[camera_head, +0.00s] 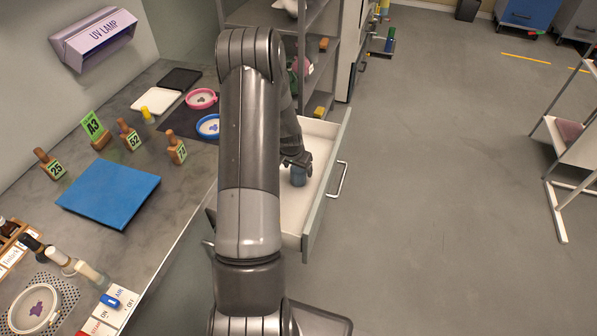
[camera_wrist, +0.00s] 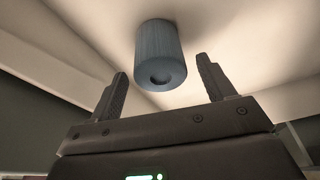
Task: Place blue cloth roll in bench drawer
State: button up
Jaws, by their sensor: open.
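The blue cloth roll (camera_head: 298,177) stands upright inside the open bench drawer (camera_head: 318,130), on its pale floor. My gripper (camera_head: 297,161) is just above the roll, inside the drawer's outline. In the wrist view the blue cloth roll (camera_wrist: 160,50) shows its near end with a round dimple. My gripper (camera_wrist: 163,75) is open there, with one finger on each side of the roll in the picture and a visible gap at both sides. The fingers do not touch it. My arm hides the drawer's left part in the head view.
The drawer front with its handle (camera_head: 338,180) juts out over clear grey floor. The bench (camera_head: 190,190) at left bears a blue mat (camera_head: 108,194), several numbered stamps and round dishes. A metal shelf rack (camera_head: 318,70) stands behind the drawer. A white rack (camera_head: 562,150) is at right.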

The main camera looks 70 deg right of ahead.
jog(key=v, duration=0.8)
jog(key=shift+r, duration=0.2)
jog(key=w+a+r+n+t, duration=0.3)
jog(key=w+a+r+n, duration=0.6)
jog(key=w+a+r, duration=1.4)
jog(key=s+a+r+n+t+y, duration=0.1)
jog(key=a+r+n, duration=0.2)
jog(key=a, duration=0.7)
jog(key=s+a+r+n+t, duration=0.1)
jog(key=s+a+r+n, duration=0.15)
jog(key=a, duration=0.65)
jog(key=s+a+r+n+y, duration=0.1)
jog(key=s+a+n, duration=0.1)
jog(key=s+a, duration=0.2)
jog(key=s+a+r+n+t+y, duration=0.1)
jog(key=s+a+r+n, duration=0.1)
jog(key=a, duration=0.7)
jog(key=shift+s+n, duration=0.75)
jog(key=shift+s, duration=0.1)
